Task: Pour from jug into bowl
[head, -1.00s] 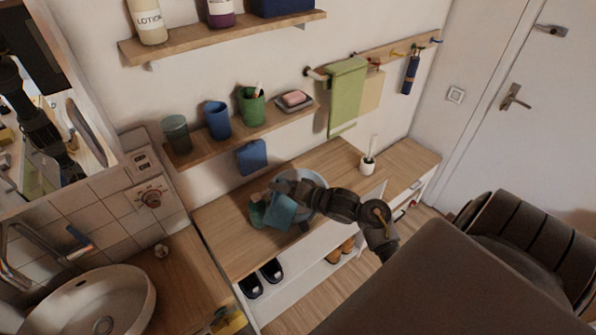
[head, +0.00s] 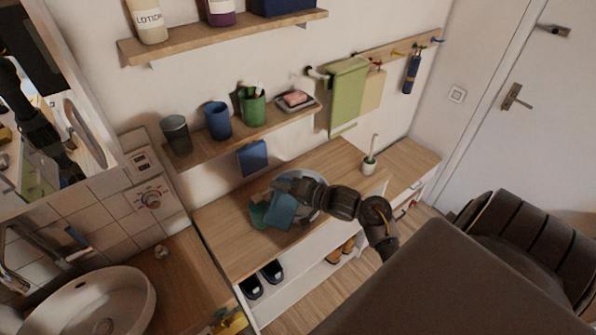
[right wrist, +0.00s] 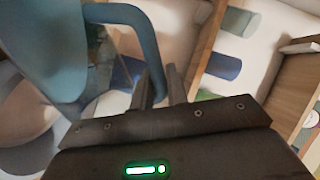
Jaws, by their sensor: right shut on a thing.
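The teal jug (head: 282,210) is tilted over the wooden bench top, next to the pale grey bowl (head: 313,216). The inside of the bowl and any contents are hidden. My left gripper is not in view.
A small white pot with a brush (head: 368,163) stands on the bench to the right. A wall shelf (head: 225,137) with several cups is behind. The bench's left part is clear.

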